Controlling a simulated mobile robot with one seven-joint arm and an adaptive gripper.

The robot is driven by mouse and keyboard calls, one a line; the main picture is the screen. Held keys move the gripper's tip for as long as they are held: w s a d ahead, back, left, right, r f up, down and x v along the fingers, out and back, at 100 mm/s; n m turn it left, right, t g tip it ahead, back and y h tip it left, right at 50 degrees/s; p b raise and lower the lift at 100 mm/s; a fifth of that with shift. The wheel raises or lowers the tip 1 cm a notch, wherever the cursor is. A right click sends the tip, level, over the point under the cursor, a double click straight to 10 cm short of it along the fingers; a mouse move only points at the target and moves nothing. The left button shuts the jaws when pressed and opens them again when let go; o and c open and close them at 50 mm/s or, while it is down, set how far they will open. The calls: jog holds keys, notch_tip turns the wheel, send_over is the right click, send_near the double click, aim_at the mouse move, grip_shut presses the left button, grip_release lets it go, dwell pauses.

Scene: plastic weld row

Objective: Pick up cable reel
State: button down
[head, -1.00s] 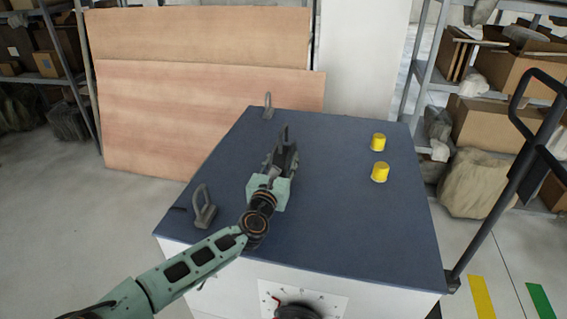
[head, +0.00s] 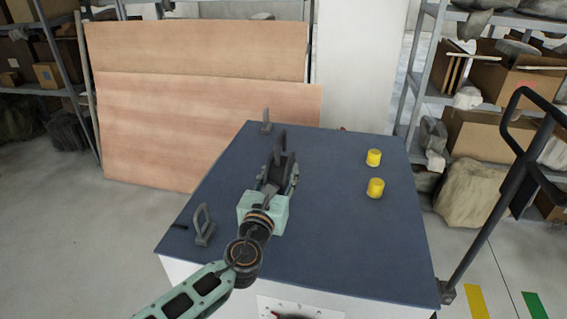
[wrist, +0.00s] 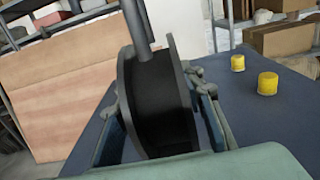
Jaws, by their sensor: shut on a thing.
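The cable reel (wrist: 157,95) is a dark grey spool with flanges and a grey post at its top in the wrist view. It fills the space between the fingers of my gripper (wrist: 165,120), which is shut on it. In the head view my gripper (head: 279,175) is over the middle of the dark blue tabletop (head: 335,240). The reel (head: 281,142) shows only in part there, beyond my fingers. Its underside is hidden, so I cannot tell whether it touches the top.
Two yellow cylinders (head: 374,157) (head: 376,188) stand at the right of the top. A grey handle-like piece (head: 204,225) is at the left edge, another (head: 266,122) at the far left corner. A black rail (head: 495,200) rises at the right. The front right of the top is bare.

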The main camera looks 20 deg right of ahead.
aim_at(285, 180)
jog(key=p, duration=0.2)
jog(key=r+p, duration=0.1)
jog(key=shift+s+a+r+p, duration=0.1)
jog(key=shift+s+a+p, duration=0.1)
jog(key=shift+a+p, duration=0.15)
jog(key=shift+s+p, duration=0.1)
jog(key=shift+p, duration=0.5)
jog(key=shift+s+d+r+p, duration=0.15)
jog(key=shift+s+p, duration=0.15)
jog(key=shift+p, duration=0.85)
jog(key=s+p, duration=0.1)
jog(key=p, duration=0.1)
jog(key=shift+d+r+p, duration=0.1)
jog(key=shift+d+p, duration=0.25)
jog(key=shift+s+a, duration=0.1)
jog(key=shift+s, duration=0.4)
jog(key=shift+s+a+r, duration=0.15)
jog(key=shift+s+r, duration=0.05)
jog(key=shift+s, duration=0.4)
